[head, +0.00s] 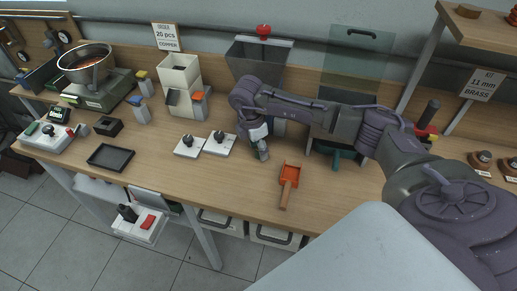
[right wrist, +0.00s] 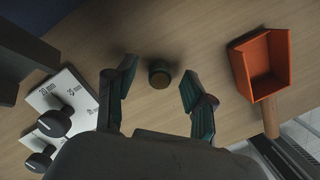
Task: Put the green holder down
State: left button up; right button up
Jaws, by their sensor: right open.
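In the head view my right gripper (head: 262,154) points down low over the bench, to the right of two white plates; I cannot make out the holder there. My left gripper is not in view.
An orange scoop (head: 289,174) with a wooden handle lies right of my gripper. White plates (head: 187,146) with black knobs are to the left. A dark tray (head: 110,157) is further left. Bare bench lies in front.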

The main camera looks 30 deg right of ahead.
jog(key=shift+f, duration=0.45)
grip_shut()
jog(key=shift+r, duration=0.1)
